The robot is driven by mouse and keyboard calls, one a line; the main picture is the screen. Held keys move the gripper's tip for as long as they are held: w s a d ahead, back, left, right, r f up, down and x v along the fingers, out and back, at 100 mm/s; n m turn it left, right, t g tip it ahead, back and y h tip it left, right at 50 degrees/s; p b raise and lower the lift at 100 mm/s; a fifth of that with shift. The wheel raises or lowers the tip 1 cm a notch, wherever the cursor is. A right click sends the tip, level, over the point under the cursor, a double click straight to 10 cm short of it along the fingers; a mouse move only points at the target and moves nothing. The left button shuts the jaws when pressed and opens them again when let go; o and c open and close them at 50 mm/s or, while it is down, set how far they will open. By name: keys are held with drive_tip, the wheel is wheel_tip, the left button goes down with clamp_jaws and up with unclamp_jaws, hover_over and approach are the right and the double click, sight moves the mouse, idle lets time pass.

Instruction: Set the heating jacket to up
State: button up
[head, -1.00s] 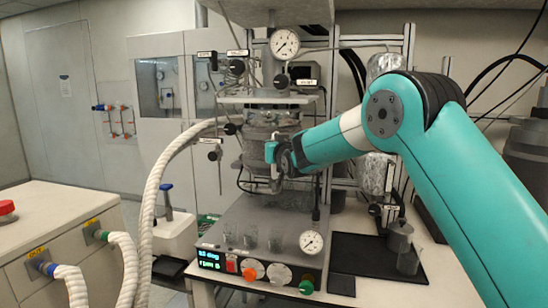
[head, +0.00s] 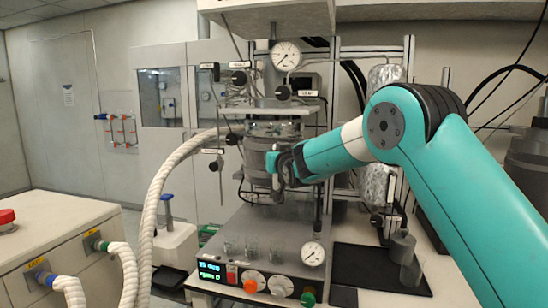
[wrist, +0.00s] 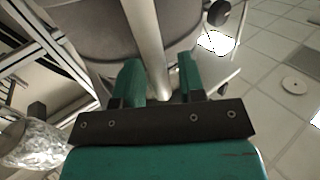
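The heating jacket (head: 256,160) is a grey cylinder around the lower part of the reactor vessel, below a glass band under the lid plate. In the wrist view the jacket (wrist: 95,40) is the large grey curved body behind the fingers. A pale metal bar (wrist: 147,45) runs down in front of it and between the fingertips. My gripper (head: 274,163) is at the jacket's right front side. In the wrist view my gripper's (wrist: 160,75) two teal fingers are apart, one on each side of the bar. I cannot tell whether they touch it.
The control box (head: 260,245) with knobs, display and a pressure gauge (head: 313,253) stands below. A thick white hose (head: 160,190) curves on the left. Foil-wrapped glassware (head: 378,182) and frame posts stand on the right. A shelf (head: 270,18) overhangs the reactor.

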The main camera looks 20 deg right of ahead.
idle(0.9)
drive_tip(key=shift+s, duration=0.1)
drive_tip(key=shift+s, duration=0.2)
drive_tip(key=s+d+b, duration=0.1)
drive_tip(key=s+b, duration=0.6)
drive_tip(key=s, duration=1)
